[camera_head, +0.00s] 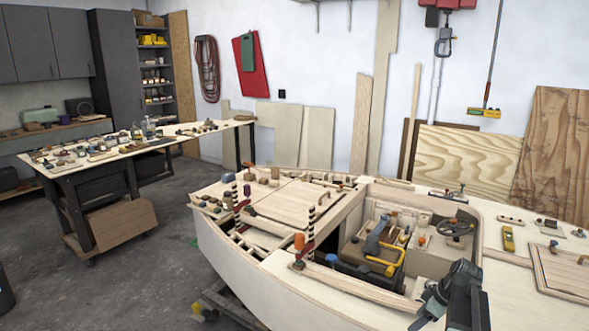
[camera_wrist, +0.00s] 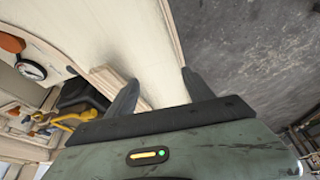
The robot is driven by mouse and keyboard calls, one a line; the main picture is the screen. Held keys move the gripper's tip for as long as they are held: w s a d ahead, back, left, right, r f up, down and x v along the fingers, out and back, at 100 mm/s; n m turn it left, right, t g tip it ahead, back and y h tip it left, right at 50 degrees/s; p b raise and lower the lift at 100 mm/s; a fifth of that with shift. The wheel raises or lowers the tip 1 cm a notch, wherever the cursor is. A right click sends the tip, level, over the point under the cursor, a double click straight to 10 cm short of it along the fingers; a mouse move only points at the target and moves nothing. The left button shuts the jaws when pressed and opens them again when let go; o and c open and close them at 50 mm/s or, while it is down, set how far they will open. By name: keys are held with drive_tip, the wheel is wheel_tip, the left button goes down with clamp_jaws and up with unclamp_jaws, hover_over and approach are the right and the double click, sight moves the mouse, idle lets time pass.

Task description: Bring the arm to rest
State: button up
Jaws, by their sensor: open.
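My arm shows at the lower right of the head view, beside the near side of the plywood hull (camera_head: 262,291). My gripper (camera_head: 418,322) is partly cut off there by the bottom edge. In the wrist view my gripper (camera_wrist: 155,85) has its two dark fingers apart, with nothing between them but the pale hull side (camera_wrist: 150,40) behind. It is open and empty. I cannot tell how far it stands from the hull.
The hull's cockpit holds a yellow-handled tool (camera_head: 388,262) and a steering wheel (camera_head: 456,227). A workbench (camera_head: 105,153) covered with small items stands at the left. Grey floor (camera_head: 130,270) lies open between bench and hull. Plywood sheets (camera_head: 553,150) lean on the wall.

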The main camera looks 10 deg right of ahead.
drive_tip(key=w+a+f+n+g, duration=0.1)
drive_tip(key=a+f+g, duration=0.1)
drive_tip(key=a, duration=2.3)
drive_tip(key=s+a+m+g+h, duration=0.1)
drive_tip(key=s+a+m+h, duration=0.1)
drive_tip(key=s+a+m, duration=0.4)
drive_tip(key=shift+s+f+m+h+b, duration=0.25)
drive_tip(key=shift+m+h+b, duration=0.15)
drive_tip(key=shift+m, duration=1.5)
